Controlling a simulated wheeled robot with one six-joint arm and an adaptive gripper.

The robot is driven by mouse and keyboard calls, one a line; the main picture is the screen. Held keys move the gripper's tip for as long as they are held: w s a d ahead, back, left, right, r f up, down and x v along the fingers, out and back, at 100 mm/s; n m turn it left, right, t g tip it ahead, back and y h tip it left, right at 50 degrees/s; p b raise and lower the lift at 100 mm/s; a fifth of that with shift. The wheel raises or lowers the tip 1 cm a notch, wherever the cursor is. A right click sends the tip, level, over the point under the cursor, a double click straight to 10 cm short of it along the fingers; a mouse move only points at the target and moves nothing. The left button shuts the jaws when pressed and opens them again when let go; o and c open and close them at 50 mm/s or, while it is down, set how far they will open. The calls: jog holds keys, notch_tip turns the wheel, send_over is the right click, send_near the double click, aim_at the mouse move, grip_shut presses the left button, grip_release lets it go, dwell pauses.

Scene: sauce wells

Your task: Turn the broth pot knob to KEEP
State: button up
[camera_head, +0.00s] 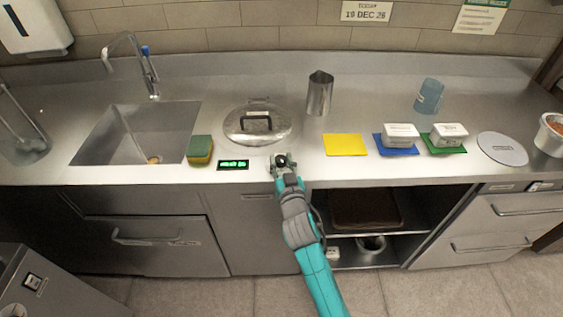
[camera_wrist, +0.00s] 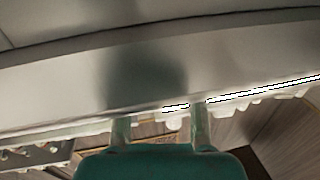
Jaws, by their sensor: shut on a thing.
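The broth pot (camera_head: 257,122) is set into the counter under a round steel lid with a dark handle. A green lit display (camera_head: 233,164) is at the counter's front, below and left of the lid; its text is too small to read. My gripper (camera_head: 280,165) is at the counter's front edge, just right of the display, shut on the dark round knob (camera_head: 281,160). The gripper hides most of the knob, and its setting and any KEEP mark cannot be made out. In the wrist view the two fingers of my gripper (camera_wrist: 160,118) point at a blurred grey metal surface.
A yellow-green sponge (camera_head: 200,149) lies left of the display, beside the sink (camera_head: 138,135). A steel pitcher (camera_head: 319,93) stands behind right. A yellow mat (camera_head: 345,145) and white tubs on blue and green mats lie to the right. An open shelf (camera_head: 395,240) is below.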

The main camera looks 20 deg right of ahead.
jog(key=shift+f+n+y, duration=0.2)
jog(key=shift+n+y, duration=0.1)
jog(key=shift+y, duration=0.2)
jog(key=o, duration=0.9)
jog(key=shift+o, duration=1.2)
jog(key=shift+r, duration=0.15)
jog(key=shift+s, duration=0.2)
jog(key=s+a, duration=0.1)
jog(key=s, duration=1)
jog(key=shift+s, duration=0.35)
